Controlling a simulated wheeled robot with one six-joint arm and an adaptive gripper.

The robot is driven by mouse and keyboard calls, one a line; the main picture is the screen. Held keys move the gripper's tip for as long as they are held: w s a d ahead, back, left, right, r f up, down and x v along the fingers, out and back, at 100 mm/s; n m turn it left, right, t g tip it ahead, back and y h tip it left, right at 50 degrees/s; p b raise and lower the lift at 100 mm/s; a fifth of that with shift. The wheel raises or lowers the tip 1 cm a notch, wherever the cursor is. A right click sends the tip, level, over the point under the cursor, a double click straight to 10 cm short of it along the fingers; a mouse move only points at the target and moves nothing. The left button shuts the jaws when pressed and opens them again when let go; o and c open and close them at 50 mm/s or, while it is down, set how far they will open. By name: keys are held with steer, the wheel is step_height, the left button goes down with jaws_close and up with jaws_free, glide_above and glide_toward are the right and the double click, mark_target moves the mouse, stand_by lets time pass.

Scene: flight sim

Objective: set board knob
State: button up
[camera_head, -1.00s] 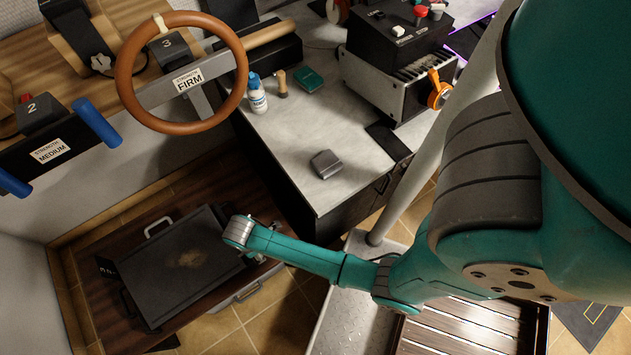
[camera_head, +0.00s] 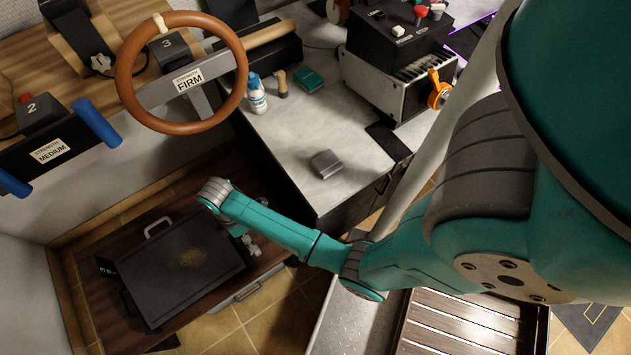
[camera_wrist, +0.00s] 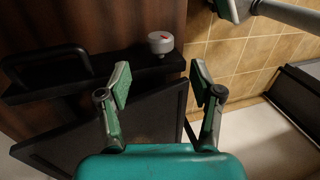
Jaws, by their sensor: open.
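In the head view a flat black board (camera_head: 165,280) with a brown smudge lies on a dark wooden surface at lower left. My gripper (camera_head: 248,243) is at the board's right edge, partly hidden by my wrist. I cannot make out the knob in the head view.
A black handle (camera_wrist: 50,62) stands left of the knob in the wrist view. A grey counter (camera_head: 310,125) holds a white bottle (camera_head: 256,95) and a grey block (camera_head: 325,164). A brown wheel (camera_head: 130,75) is at upper left. Tiled floor (camera_head: 270,315) lies right of the board.

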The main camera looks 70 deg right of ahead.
steer(key=shift+s+f+m+t+h, duration=0.6)
steer(key=shift+s+m+t, duration=2.05)
steer(key=shift+s, duration=2.4)
steer(key=s+r+m+t, duration=0.2)
steer(key=s+r+t, duration=0.2)
steer(key=r, duration=0.5)
steer(key=s+a+r+m+t, duration=0.1)
steer(key=s+r+m+t, duration=0.1)
steer(key=s+r+t, duration=0.3)
steer(key=shift+s+r+h, duration=0.3)
steer(key=shift+s+r, duration=1.5)
steer(key=shift+r, duration=0.5)
steer(key=s+r+m+t, duration=0.2)
steer(key=s+r+t, duration=0.1)
steer(key=r, duration=0.9)
steer(key=shift+s+r, duration=0.25)
steer(key=shift+s, duration=0.15)
